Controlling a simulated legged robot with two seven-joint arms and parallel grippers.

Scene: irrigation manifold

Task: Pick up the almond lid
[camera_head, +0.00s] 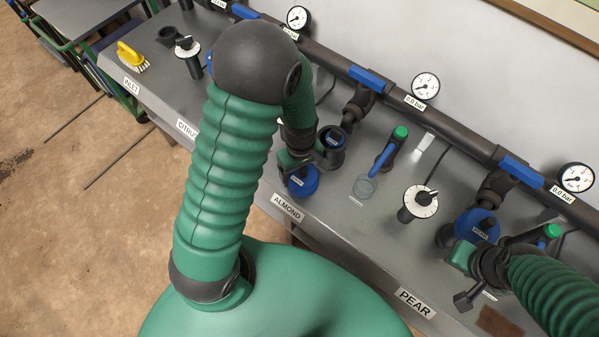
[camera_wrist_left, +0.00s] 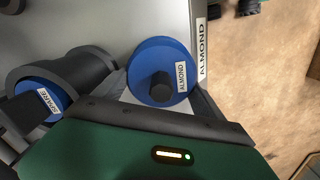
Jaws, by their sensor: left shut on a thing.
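The almond lid (camera_head: 303,184) is a round blue cap with a white label, near the bench's front edge above the ALMOND sign. In the left wrist view the lid (camera_wrist_left: 150,60) reads ALMOND and has a dark central knob. My left gripper (camera_head: 297,163) is shut on the lid, with its fingers on either side. I cannot tell whether the lid is clear of the surface below. My right gripper (camera_head: 478,258) is at the blue pear lid (camera_head: 480,222); its fingers are too hidden to tell open from shut.
A dark housing with another blue cap (camera_wrist_left: 40,97) stands close beside the almond lid. A black pipe (camera_head: 455,132) with gauges runs along the back. A blue-handled valve (camera_head: 382,158), a clear cup (camera_head: 365,186) and a white dial (camera_head: 420,201) stand to the right.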

